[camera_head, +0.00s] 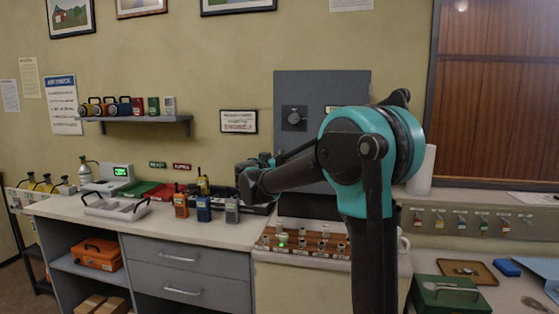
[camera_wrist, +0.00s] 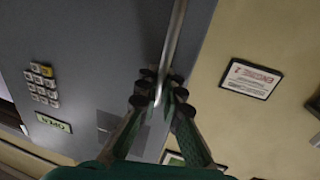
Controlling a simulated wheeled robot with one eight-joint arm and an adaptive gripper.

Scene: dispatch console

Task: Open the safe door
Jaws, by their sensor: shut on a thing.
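The grey safe (camera_head: 320,88) is mounted on the back wall, partly hidden behind my arm in the head view. Its flat grey door also fills much of the wrist view (camera_wrist: 115,45). A long metal bar handle (camera_wrist: 174,40) runs along the door near its edge. My gripper (camera_wrist: 160,88) is shut on this handle, with a finger on each side. In the head view my gripper (camera_head: 258,168) is at the safe's lower left, and the handle cannot be made out. A keypad (camera_wrist: 41,83) and a green "OPEN" label (camera_wrist: 53,123) are on the safe's face.
Radios (camera_head: 204,208) stand on the counter (camera_head: 150,225) at left. A switch panel (camera_head: 305,242) lies below my arm. A shelf (camera_head: 140,119) holds several items.

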